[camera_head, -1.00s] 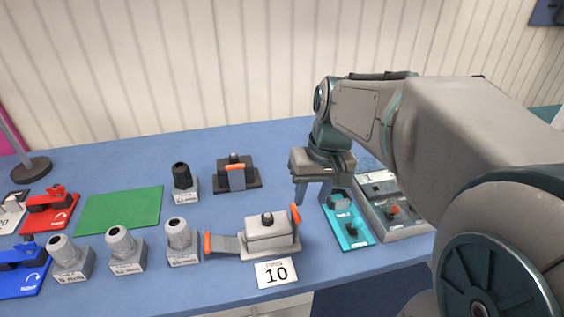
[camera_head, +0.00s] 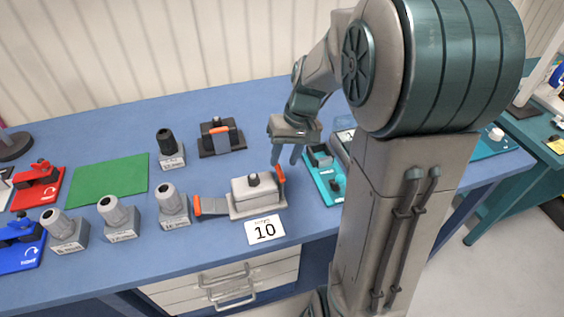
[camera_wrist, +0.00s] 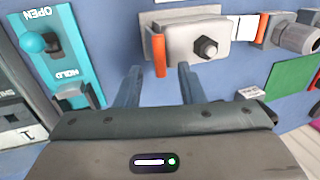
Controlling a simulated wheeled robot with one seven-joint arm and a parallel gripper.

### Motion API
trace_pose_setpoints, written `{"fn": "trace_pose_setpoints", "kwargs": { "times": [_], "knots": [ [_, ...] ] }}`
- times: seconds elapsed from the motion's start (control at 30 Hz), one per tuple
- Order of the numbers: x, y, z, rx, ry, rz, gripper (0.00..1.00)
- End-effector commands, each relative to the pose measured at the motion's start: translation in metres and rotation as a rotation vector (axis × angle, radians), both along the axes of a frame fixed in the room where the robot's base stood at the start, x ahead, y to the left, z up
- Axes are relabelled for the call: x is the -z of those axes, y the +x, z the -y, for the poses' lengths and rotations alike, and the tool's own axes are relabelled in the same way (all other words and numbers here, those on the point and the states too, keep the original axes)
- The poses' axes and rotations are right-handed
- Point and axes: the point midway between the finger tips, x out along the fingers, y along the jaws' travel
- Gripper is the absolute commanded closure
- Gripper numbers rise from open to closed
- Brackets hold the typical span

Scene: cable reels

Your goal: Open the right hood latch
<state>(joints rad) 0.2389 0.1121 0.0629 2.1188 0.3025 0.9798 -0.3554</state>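The hood (camera_head: 252,191) is a light grey box with a dark knob on top, near the table's front edge. Its right latch (camera_head: 281,175) has an orange handle standing upright against the hood's right side. The left latch (camera_head: 200,206), also orange-tipped, lies swung out flat to the left. My gripper (camera_head: 286,160) is open and empty, above and just behind the right latch. In the wrist view the orange right latch (camera_wrist: 158,55) appears just beyond and between my two fingertips (camera_wrist: 160,76); I cannot tell whether they touch it.
A turquoise board (camera_head: 328,186) with a knob and clip lies right of the hood. A card marked 10 (camera_head: 264,230) lies in front. Grey connectors (camera_head: 173,205) stand to the left. A dark, orange-handled device (camera_head: 219,138) stands behind. Clear blue table lies between.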

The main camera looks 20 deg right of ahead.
Motion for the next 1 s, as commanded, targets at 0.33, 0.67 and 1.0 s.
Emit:
{"fn": "trace_pose_setpoints", "kwargs": {
  "times": [0.33, 0.67, 1.0],
  "knots": [
    [0.029, 0.000, -0.008, 0.001, 0.000, 0.000, 0.65],
    [0.030, 0.000, -0.008, 0.001, -0.001, 0.001, 0.90],
    [0.030, 0.000, -0.009, -0.006, 0.014, 0.000, 1.00]
  ]
}}
